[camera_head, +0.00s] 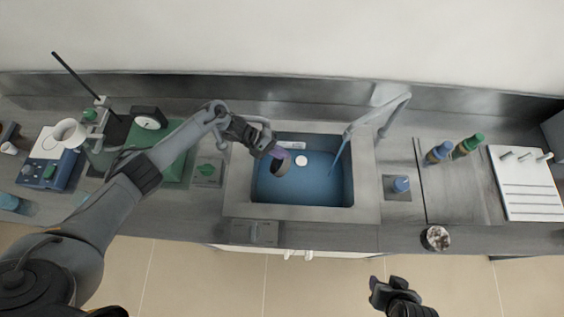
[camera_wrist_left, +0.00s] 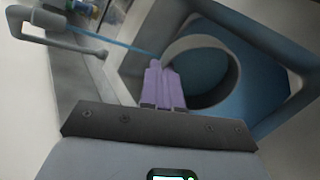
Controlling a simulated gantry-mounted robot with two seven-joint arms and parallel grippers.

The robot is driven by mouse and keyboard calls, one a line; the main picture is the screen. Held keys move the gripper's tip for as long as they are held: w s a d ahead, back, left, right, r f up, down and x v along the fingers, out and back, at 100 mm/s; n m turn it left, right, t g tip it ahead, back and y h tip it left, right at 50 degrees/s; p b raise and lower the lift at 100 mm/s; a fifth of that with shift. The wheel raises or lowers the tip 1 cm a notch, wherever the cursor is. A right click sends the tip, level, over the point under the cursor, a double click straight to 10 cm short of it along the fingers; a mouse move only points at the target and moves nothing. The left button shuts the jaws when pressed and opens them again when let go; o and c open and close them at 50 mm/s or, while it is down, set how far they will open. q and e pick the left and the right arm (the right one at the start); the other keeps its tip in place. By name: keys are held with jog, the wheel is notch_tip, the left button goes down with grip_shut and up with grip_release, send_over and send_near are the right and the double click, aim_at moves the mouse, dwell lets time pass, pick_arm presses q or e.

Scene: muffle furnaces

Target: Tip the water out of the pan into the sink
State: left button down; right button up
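The sink (camera_head: 317,190) is a blue basin set in a grey bench; it also shows in the left wrist view (camera_wrist_left: 262,25). My left gripper (camera_head: 277,152) is over the left part of the basin. In the left wrist view its purple fingers (camera_wrist_left: 160,72) are shut together at the near wall of a round grey pan (camera_wrist_left: 232,75). The small dark pan (camera_head: 281,164) hangs tilted below the fingers in the head view. I cannot make out water in it or falling from it. My right gripper (camera_head: 388,288) is in front of the bench, apart from everything; its finger opening is unclear.
A grey faucet (camera_head: 384,112) with a blue spout reaches over the basin's right side. A green-based stand (camera_head: 174,168) is left of the sink, behind my left arm.

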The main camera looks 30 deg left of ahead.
pick_arm(q)
jog(key=shift+w+d+r+y+p, duration=0.15)
jog(key=shift+d+y+p, duration=0.25)
jog(key=shift+y+p, duration=0.8)
jog(key=shift+d+g+y+p, duration=0.3)
jog(key=shift+d+y+p, duration=0.15)
jog(key=shift+p, duration=1.05)
jog(key=shift+w+d+y+p, duration=0.1)
jog(key=shift+y+p, duration=0.3)
jog(key=shift+y, duration=0.05)
jog(key=shift+y, duration=0.3)
jog(key=shift+d, duration=0.1)
